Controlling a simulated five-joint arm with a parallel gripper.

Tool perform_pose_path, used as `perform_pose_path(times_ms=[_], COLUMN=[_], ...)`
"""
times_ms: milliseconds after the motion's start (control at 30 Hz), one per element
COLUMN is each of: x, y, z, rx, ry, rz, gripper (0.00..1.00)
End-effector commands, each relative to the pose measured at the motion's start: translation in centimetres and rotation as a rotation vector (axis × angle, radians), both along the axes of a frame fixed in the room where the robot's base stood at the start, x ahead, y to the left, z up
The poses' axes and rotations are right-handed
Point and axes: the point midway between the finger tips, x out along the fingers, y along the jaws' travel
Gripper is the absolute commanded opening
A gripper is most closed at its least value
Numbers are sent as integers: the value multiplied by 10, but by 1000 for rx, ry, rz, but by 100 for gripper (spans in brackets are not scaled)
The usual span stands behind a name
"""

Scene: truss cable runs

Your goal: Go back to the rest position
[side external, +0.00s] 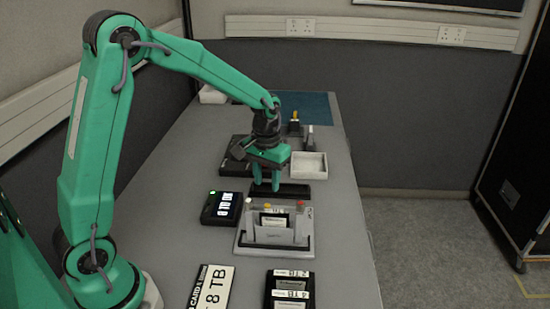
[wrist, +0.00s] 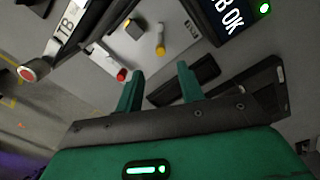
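My gripper (side external: 266,187) is at the end of my green arm, reaching out over the table and pointing down. It hangs close to a black slotted tray (side external: 294,191), behind the grey dock (side external: 245,242). In the wrist view, the two green fingers of my gripper (wrist: 159,76) are spread apart, with nothing between them. A dark cartridge with a pale label (side external: 274,220) stands upright in the dock. I cannot tell whether the fingertips touch anything below.
A small black display (side external: 221,208) with a lit green light is left of the dock; the wrist view shows "OK" on it. An "8 TB" sign (side external: 212,287) and labelled cartridges (side external: 290,290) lie in front. A white tray (side external: 309,166) and blue mat (side external: 312,107) are farther back.

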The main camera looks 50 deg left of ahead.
Motion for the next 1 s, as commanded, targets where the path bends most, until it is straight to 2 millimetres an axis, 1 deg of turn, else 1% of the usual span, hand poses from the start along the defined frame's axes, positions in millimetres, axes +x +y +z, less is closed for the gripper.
perform_pose_path(times_ms=[167,367,500,700,1000], x=[-5,-22,-39,-67,-112], y=[-2,-6,-11,-16,-23], z=[11,39,62,90,121], rx=[2,6,11,20,34], ry=[-19,-68,-116,-183,-284], rz=[-11,-39,-67,-108,-169], gripper=[38,38,38,38,38])
